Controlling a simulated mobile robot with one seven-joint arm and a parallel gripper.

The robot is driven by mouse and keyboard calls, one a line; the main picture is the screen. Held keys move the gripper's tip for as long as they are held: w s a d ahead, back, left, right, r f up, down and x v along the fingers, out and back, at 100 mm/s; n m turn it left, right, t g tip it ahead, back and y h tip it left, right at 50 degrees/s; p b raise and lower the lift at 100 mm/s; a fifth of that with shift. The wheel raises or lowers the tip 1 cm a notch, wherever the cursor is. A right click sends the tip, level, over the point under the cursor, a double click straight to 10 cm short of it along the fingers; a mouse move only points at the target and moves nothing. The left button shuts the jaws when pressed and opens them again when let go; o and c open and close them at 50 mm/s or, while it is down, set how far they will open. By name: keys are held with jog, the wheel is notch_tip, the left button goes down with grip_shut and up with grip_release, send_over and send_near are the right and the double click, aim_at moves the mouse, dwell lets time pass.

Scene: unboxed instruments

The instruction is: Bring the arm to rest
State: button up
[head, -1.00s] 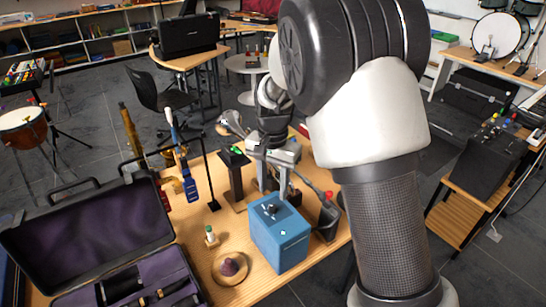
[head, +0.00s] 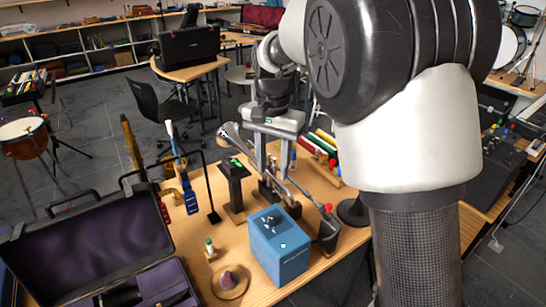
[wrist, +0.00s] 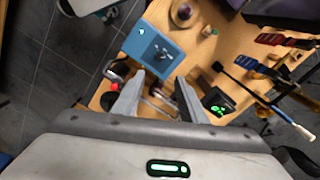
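My gripper (head: 272,162) hangs above the back part of the wooden table, behind the blue box (head: 279,254). In the wrist view my gripper (wrist: 158,97) also shows spread fingers, over the table between the blue box (wrist: 153,52) and a dark stand with a green display (wrist: 216,103). My upper arm covers the right part of the head view. Part of the table behind the fingers is hidden.
An open purple-lined case (head: 92,235) lies at left. Coloured bars (head: 322,148) lie behind.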

jog(key=s+d+r+n+t+p, duration=0.1)
jog(key=s+d+r, duration=0.3)
jog(key=d+r, duration=0.15)
jog(key=s+d+r+n+t+p, duration=0.1)
jog(key=s+d, duration=0.3)
jog(key=s, duration=0.5)
jog(key=s+d+r+n+t+p, duration=0.1)
jog(key=s+d+r+n+t, duration=0.2)
jog(key=s, duration=0.7)
jog(key=shift+s+d+r+t, duration=0.3)
jog(key=shift+d+r, duration=0.5)
jog(key=shift+d, duration=0.05)
